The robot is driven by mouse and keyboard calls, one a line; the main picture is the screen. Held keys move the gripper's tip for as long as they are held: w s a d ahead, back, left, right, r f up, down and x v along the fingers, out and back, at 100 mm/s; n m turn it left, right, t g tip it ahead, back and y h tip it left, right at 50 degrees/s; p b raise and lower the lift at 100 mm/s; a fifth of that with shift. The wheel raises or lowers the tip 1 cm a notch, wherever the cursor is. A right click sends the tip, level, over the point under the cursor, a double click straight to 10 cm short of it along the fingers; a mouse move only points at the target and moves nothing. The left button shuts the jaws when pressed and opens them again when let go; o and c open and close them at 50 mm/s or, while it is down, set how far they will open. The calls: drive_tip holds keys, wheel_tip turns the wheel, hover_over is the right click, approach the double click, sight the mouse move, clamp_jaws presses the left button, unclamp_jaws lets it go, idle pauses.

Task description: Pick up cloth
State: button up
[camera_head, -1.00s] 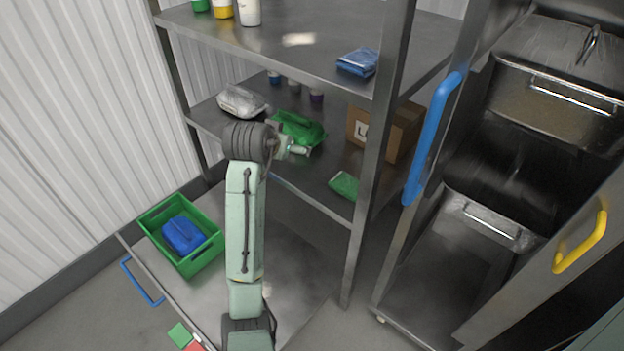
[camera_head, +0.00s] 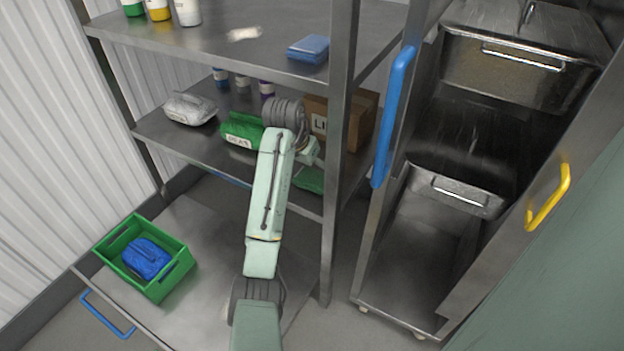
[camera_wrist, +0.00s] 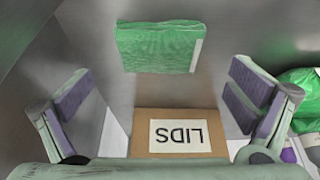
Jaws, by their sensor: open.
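A folded green cloth (camera_wrist: 158,47) lies on the metal middle shelf in the wrist view, ahead of and between my open fingers. My gripper (camera_wrist: 160,105) is open, with its padded fingers spread wide and nothing between them. In the head view the green cloth (camera_head: 310,181) shows near the shelf's front edge, partly hidden by my arm. My gripper (camera_head: 310,155) is above and behind it there, close to the box. A folded blue cloth (camera_head: 308,49) lies on the top shelf.
A cardboard box labelled LIDS (camera_wrist: 180,147) stands beside the green cloth. A green package (camera_head: 240,130) and a wrapped white package (camera_head: 190,108) lie to the left. A shelf post (camera_head: 338,150) rises at the right. A green crate (camera_head: 165,285) holds a blue item.

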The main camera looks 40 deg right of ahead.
sight(314, 174)
drive_tip(key=shift+w+d, duration=0.2)
drive_tip(key=shift+d, duration=0.3)
drive_tip(key=x, duration=0.5)
drive_tip(key=shift+d+f+p, duration=0.1)
drive_tip(key=shift+p, duration=0.2)
drive_tip(key=shift+c, duration=0.2)
drive_tip(key=c, duration=1)
drive_tip(key=shift+c, duration=0.2)
